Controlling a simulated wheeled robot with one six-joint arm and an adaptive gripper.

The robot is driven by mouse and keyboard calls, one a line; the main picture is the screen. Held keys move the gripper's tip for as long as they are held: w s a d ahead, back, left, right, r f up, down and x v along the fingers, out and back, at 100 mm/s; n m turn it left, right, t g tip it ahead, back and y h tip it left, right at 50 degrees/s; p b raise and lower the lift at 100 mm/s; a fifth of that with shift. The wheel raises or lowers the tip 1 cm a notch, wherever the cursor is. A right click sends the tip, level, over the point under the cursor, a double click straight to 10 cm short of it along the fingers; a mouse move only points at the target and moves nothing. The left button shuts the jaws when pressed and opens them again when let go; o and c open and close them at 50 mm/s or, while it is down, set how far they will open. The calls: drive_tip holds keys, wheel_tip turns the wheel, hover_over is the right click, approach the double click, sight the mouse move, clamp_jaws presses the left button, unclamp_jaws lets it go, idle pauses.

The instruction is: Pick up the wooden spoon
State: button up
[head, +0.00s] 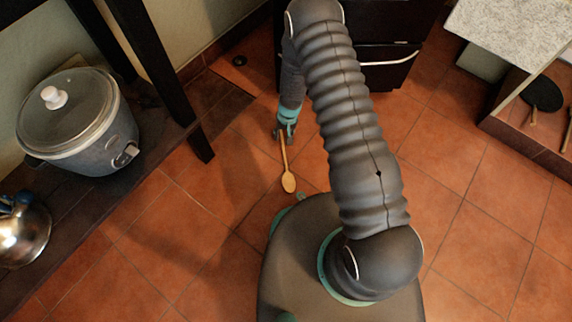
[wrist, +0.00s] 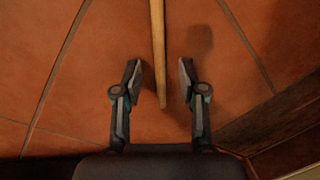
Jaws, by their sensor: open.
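The wooden spoon (head: 286,165) lies on the tiled floor, its bowl toward my base and its handle end near my gripper. My gripper (head: 283,134) is at the handle end in the head view, pointing down. In the wrist view, the spoon handle (wrist: 158,50) runs down from the top edge and ends between the two open fingers (wrist: 161,85). Neither finger appears to touch it; the handle is nearer the left finger. The spoon's bowl is outside the wrist view. I cannot tell the exact height of the fingers above the floor.
A rice cooker (head: 82,130) and a metal kettle (head: 22,228) stand at the left, near a dark table leg (head: 168,75). A dark cabinet (head: 385,65) stands behind my arm. A shelf unit (head: 515,35) is at the right. Floor around the spoon is clear.

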drive_tip(key=shift+a+f, duration=0.1)
drive_tip(key=shift+f, duration=0.35)
clamp_jaws()
